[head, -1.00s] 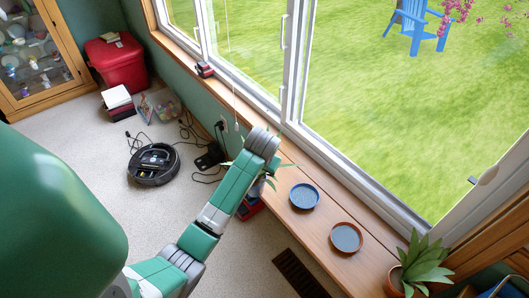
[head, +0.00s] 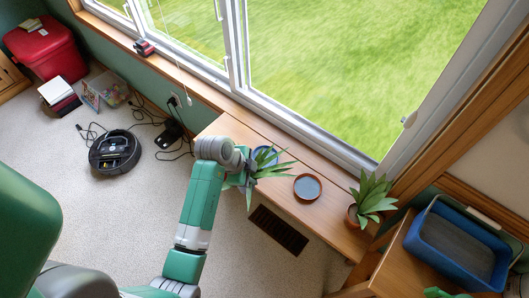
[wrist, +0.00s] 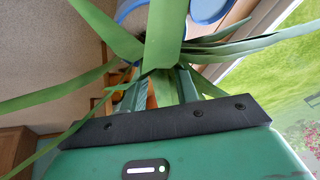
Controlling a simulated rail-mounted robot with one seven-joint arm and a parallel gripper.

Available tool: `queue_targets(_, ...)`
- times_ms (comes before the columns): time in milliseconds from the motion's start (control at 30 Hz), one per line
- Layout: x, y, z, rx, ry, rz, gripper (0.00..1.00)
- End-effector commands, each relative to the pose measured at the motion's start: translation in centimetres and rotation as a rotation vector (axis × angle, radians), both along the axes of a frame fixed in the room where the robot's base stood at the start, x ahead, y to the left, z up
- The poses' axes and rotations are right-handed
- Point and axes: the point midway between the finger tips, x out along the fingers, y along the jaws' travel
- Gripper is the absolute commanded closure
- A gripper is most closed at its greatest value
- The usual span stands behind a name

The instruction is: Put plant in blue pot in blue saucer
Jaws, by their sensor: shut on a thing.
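My gripper (head: 246,168) is shut on the plant in the blue pot (head: 268,173), at the window bench. The plant's long green leaves spread past the fingers; its pot is mostly hidden in the head view. In the wrist view the leaves (wrist: 163,35) cross in front of the fingers (wrist: 160,90), and a blue rim (wrist: 208,10) shows at the top edge. I cannot tell whether the pot touches the saucer.
A terracotta-rimmed saucer (head: 307,187) lies on the bench to the right. A second plant in a terracotta pot (head: 368,204) stands at the bench's right end. The window is close behind. A blue bin (head: 462,245) is at the far right.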

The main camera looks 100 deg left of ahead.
Motion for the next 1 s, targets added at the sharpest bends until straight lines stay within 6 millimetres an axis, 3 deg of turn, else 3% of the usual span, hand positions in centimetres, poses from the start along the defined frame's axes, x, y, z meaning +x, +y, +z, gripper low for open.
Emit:
queue_targets(133,0.1,-0.1,-0.1,0.002,0.001,-0.024,1.00)
queue_targets(200,0.2,0.8,-0.3,0.003,0.001,-0.023,1.00)
queue_targets(500,1.4,10.1,-1.3,0.003,0.003,-0.022,1.00)
queue_targets(633,1.9,13.2,-1.5,0.003,0.003,-0.020,1.00)
queue_targets(1000,2.4,15.8,-1.6,0.002,0.002,-0.021,1.00)
